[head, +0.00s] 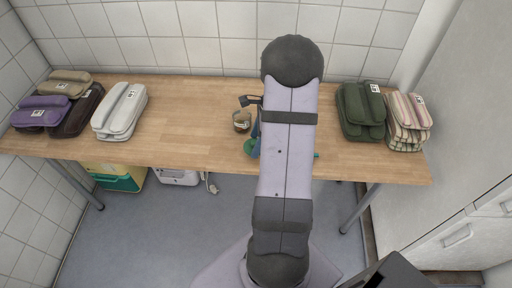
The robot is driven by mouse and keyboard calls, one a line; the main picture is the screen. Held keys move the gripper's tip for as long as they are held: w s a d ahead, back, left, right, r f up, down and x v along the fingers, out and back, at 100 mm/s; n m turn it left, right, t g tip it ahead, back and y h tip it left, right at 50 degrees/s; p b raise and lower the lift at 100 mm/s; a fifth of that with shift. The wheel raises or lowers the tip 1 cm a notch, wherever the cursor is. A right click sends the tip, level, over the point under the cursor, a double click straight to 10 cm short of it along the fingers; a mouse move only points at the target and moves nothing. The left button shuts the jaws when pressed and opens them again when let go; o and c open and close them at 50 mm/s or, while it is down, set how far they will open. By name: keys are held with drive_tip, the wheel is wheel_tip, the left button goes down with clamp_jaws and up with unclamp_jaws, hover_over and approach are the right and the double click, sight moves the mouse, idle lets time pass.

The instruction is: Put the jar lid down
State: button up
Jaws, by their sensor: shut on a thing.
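A small round jar (242,125) with brown contents stands on the wooden table, just left of my arm. A green disc (249,146), which looks like the jar lid, shows just in front of the jar at the arm's left edge. My gripper (255,141) is mostly hidden behind my forearm; a narrow blue part shows beside the green disc. It is shut on the lid, as far as I can see. Whether the lid touches the table cannot be told. A small dark piece (250,100) shows just behind the jar.
Folded brown, purple and white cloths (120,110) lie on the left of the table (190,115); green (360,112) and striped (408,122) ones lie on the right. The table is clear left of the jar. A teal bit (316,155) shows right of my arm.

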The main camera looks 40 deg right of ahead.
drive_tip(key=shift+f, duration=1.9)
drive_tip(key=shift+f, duration=0.15)
drive_tip(key=o, duration=1)
drive_tip(key=shift+o, duration=0.2)
drive_tip(key=v, duration=1.2)
drive_tip(key=shift+b, duration=0.4)
